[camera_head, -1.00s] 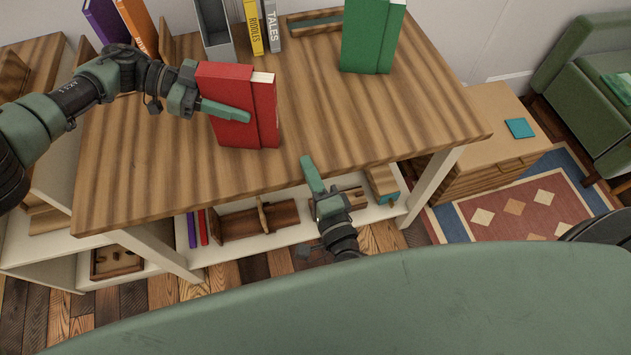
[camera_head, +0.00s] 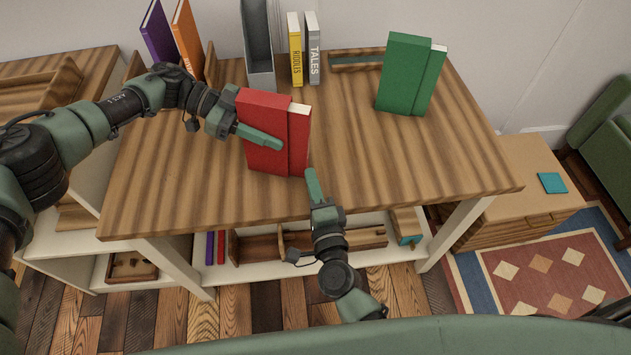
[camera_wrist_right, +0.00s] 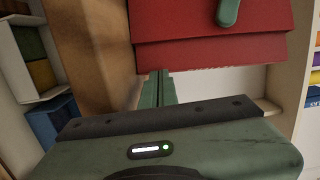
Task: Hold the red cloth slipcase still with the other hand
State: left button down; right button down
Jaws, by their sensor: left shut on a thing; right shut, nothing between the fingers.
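The red cloth slipcase (camera_head: 260,157) stands upright near the front edge of the table, with a red book (camera_head: 299,140) showing pale page tops sticking out of its right side. My left gripper (camera_head: 262,136) is shut on the slipcase from the left, one green finger lying across its front face. My right gripper (camera_head: 312,184) is shut and empty, beside the book's lower right corner in the picture; contact cannot be told. In the right wrist view its closed fingers (camera_wrist_right: 157,92) are below the red cover (camera_wrist_right: 210,48).
A green slipcase with a book (camera_head: 404,75) stands at the back right of the wooden table (camera_head: 190,190). Yellow and grey books (camera_head: 295,50), a grey holder (camera_head: 258,45) and purple and orange books (camera_head: 160,38) stand along the back. The table's middle right is clear.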

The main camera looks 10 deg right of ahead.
jog(key=shift+w+a, duration=0.15)
jog(key=shift+a, duration=0.3)
